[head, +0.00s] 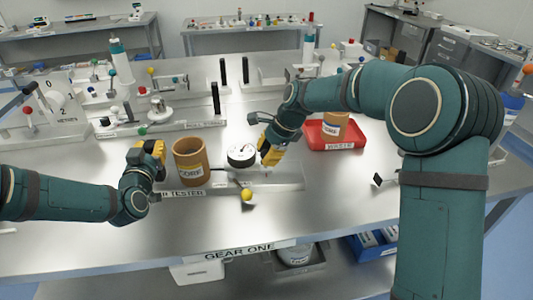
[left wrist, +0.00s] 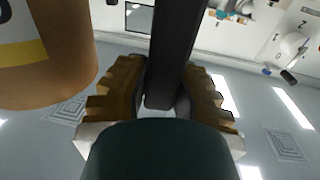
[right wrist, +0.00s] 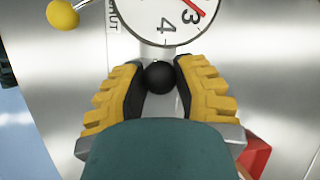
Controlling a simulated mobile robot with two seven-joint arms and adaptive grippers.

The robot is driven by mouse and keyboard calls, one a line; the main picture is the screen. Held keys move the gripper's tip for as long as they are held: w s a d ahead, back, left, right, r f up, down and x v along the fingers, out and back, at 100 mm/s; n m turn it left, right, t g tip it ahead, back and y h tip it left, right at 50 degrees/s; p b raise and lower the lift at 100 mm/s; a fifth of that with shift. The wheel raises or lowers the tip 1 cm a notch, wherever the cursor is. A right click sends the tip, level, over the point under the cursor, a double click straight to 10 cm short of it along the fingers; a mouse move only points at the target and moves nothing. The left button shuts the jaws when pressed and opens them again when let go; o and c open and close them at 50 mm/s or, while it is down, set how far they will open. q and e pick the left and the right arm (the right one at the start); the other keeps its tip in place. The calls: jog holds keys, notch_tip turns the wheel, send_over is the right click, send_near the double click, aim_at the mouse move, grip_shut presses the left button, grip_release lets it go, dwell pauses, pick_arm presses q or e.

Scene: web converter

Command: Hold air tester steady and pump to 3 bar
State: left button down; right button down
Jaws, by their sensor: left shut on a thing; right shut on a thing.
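The air tester has a long grey base (head: 285,184), a label reading "R TESTER" and a round white gauge (head: 241,155). The gauge (right wrist: 165,18) is cut off in the right wrist view; its red needle points near the 3. A brown core (head: 190,162) stands upright on the base, also at the left wrist view's edge (left wrist: 45,75). My left gripper (head: 150,158) is beside the core, shut on a black upright handle (left wrist: 173,60). My right gripper (head: 272,145) is right of the gauge, shut on a black ball knob (right wrist: 159,78).
A yellow ball lever (head: 247,195) sticks out at the tester's front. A red tray (head: 333,138) with another brown core (head: 335,123) lies to the right. Several fixtures with posts and knobs stand behind. The front of the table (head: 330,215) is clear.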

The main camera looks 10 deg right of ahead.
jog(key=d, duration=0.6)
jog(key=shift+s+d+f, duration=0.15)
jog(key=shift+s+d, duration=0.15)
jog(key=shift+s, duration=0.1)
jog(key=c, duration=0.6)
grip_release()
jog(key=shift+c, duration=0.2)
jog(key=shift+r, duration=0.25)
jog(key=v, duration=1.1)
jog(key=shift+d+r, duration=0.2)
jog(key=shift+r, duration=0.1)
jog(key=shift+s, duration=0.1)
